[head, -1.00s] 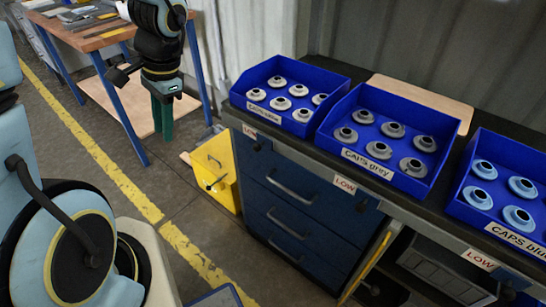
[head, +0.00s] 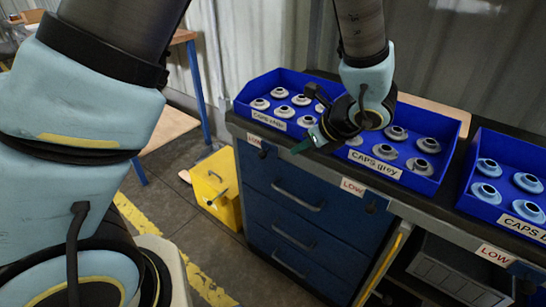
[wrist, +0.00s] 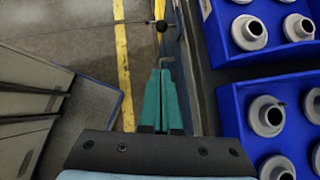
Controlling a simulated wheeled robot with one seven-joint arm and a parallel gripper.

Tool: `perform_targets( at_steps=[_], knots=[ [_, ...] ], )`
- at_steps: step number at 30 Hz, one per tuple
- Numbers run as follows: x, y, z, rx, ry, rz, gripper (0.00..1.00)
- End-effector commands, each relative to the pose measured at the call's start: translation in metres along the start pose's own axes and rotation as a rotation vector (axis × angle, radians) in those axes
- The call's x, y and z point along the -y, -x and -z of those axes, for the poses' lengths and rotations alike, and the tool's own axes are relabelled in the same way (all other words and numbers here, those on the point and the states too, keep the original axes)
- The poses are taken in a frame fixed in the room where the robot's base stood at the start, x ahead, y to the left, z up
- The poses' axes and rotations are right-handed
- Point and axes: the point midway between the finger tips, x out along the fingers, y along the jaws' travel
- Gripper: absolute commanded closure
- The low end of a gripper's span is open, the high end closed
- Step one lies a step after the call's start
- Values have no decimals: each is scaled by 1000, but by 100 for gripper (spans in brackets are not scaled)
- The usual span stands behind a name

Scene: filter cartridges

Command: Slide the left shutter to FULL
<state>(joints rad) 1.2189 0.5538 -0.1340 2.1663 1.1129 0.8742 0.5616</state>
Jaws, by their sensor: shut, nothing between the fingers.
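The left shutter is on the bench's front edge below the left bin, with a white LOW label (head: 254,140) and a small dark knob (head: 262,152) just below and right of it. My gripper (head: 298,149) is shut and empty, in front of the bins, to the right of that label, with its teal fingers pointing left towards it. In the wrist view, the shut fingers (wrist: 161,74) point up the picture along the bench edge. A dark round knob (wrist: 161,26) shows beyond the tips, apart from them.
Blue bins of white caps (head: 247,111), grey caps (head: 436,182) and blue caps (head: 470,208) stand on the bench. Two more LOW labels, middle (head: 352,187) and right (head: 495,255), are on the edge. A yellow box (head: 217,190) stands on the floor beside the drawers (head: 290,205).

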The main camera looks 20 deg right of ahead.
Motion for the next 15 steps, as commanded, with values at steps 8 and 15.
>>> perform_targets(
  at_steps=[8, 15],
  knots=[
    [-1, -6, 0, 0, 3, -4, 100],
    [-2, -43, 0, -1, 2, -7, 100]
  ],
)
